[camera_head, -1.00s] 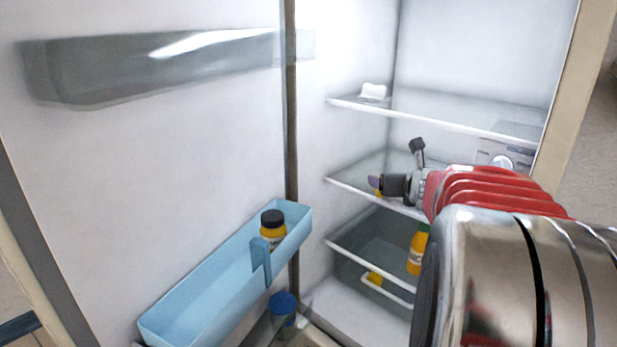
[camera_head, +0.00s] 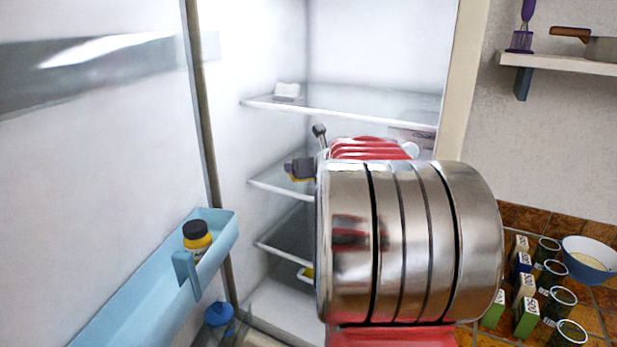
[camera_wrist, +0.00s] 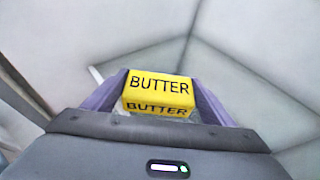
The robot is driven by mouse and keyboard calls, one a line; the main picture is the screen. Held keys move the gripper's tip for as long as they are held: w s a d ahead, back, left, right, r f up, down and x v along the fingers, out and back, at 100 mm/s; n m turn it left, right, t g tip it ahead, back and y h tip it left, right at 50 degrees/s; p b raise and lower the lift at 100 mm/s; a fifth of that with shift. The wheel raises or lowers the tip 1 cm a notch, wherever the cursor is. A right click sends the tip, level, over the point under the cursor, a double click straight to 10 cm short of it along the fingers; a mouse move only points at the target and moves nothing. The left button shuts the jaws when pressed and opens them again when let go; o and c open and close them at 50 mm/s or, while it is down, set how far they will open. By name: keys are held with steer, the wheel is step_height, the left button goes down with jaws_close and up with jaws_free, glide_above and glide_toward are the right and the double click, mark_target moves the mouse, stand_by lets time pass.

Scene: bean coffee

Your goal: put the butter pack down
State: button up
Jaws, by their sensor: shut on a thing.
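The yellow butter pack (camera_wrist: 158,90), with BUTTER printed on it, is between the purple fingers of my gripper (camera_wrist: 158,96) in the wrist view. My gripper is shut on it. In the head view my gripper (camera_head: 300,170) is small and partly hidden behind my arm, at the left end of the middle fridge shelf (camera_head: 275,182). I cannot tell whether the pack touches the shelf.
The open fridge door holds a blue bin (camera_head: 130,290) with a dark-lidded jar (camera_head: 197,238). A white item (camera_head: 287,91) stands on the top shelf (camera_head: 340,112). My arm hides much of the lower fridge. Cartons, glasses and a blue bowl (camera_head: 590,260) stand on the counter at right.

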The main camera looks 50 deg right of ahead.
steer(key=shift+f, duration=1.6)
steer(key=shift+f, duration=0.1)
steer(key=o, duration=1.2)
steer(key=shift+s, duration=0.1)
steer(key=v, duration=1.2)
